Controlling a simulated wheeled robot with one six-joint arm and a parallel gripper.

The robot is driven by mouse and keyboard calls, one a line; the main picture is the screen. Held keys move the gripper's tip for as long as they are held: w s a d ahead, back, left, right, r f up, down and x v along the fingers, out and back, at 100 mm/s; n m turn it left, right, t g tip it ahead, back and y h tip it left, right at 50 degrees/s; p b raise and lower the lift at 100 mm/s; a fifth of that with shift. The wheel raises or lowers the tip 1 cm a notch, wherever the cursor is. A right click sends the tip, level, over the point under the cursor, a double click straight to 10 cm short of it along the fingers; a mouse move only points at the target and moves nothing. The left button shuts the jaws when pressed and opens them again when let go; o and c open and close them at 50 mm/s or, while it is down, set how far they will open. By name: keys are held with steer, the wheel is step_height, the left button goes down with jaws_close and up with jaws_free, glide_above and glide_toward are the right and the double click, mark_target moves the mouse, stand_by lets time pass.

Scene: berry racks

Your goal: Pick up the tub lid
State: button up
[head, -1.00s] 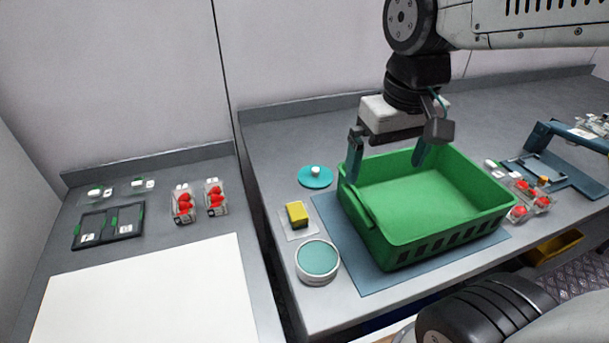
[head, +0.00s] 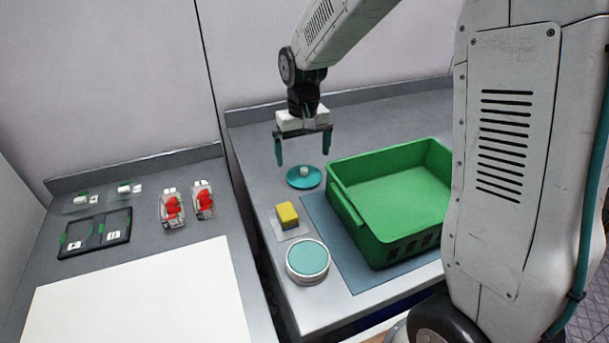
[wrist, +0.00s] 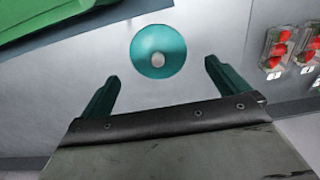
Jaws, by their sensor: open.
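The tub lid (head: 304,178) is a teal disc with a pale round knob at its centre. It lies flat on the grey counter, left of the green crate. In the wrist view the lid (wrist: 158,52) is ahead of the fingertips, roughly centred between them. My gripper (head: 303,160) is open and empty, with its two teal fingers pointing down above the lid. The fingers also show in the wrist view (wrist: 157,76), apart from the lid. A round white tub (head: 307,276) with a teal top stands near the counter's front edge.
The green crate (head: 343,207) stands on a blue mat (head: 335,248) right of the lid. A yellow block (head: 287,214) lies on a small pale sheet between lid and tub.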

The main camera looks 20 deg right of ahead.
mark_target(304, 168)
steer(key=f, duration=0.5)
steer(key=shift+d+f, duration=0.2)
steer(key=shift+f, duration=0.15)
steer(key=c, duration=0.7)
steer(key=shift+c, duration=0.2)
steer(key=shift+r, duration=0.15)
